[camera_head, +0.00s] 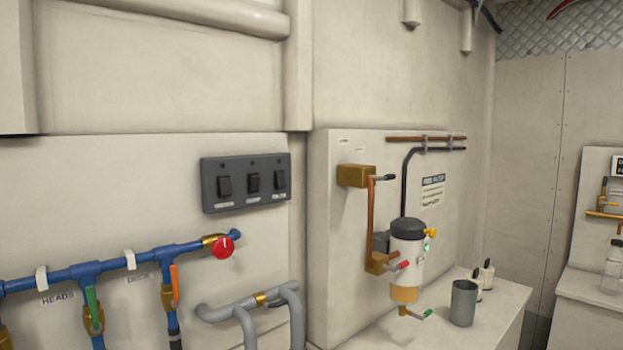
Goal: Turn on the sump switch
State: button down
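A dark grey switch panel (238,199) is fixed to the pale wall board left of centre. It carries three black rocker switches in a row: a left one (224,186), a middle one (253,182) and a right one (280,179). A small light label sits under each switch. The labels are too small to read, so I cannot tell which is the sump switch. I cannot tell the on or off position of the rockers. My gripper is not in view.
Below the panel runs a blue pipe manifold (130,262) with a red knob (223,248). Grey pipes (250,305) stand out lower down. To the right are a filter unit (407,262) and a grey cup (463,303) on a ledge. The space before the panel looks clear.

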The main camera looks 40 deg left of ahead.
aim_at(255, 180)
jog(key=i, duration=0.5)
jog(key=u, duration=3.4)
jog(key=i, duration=0.5)
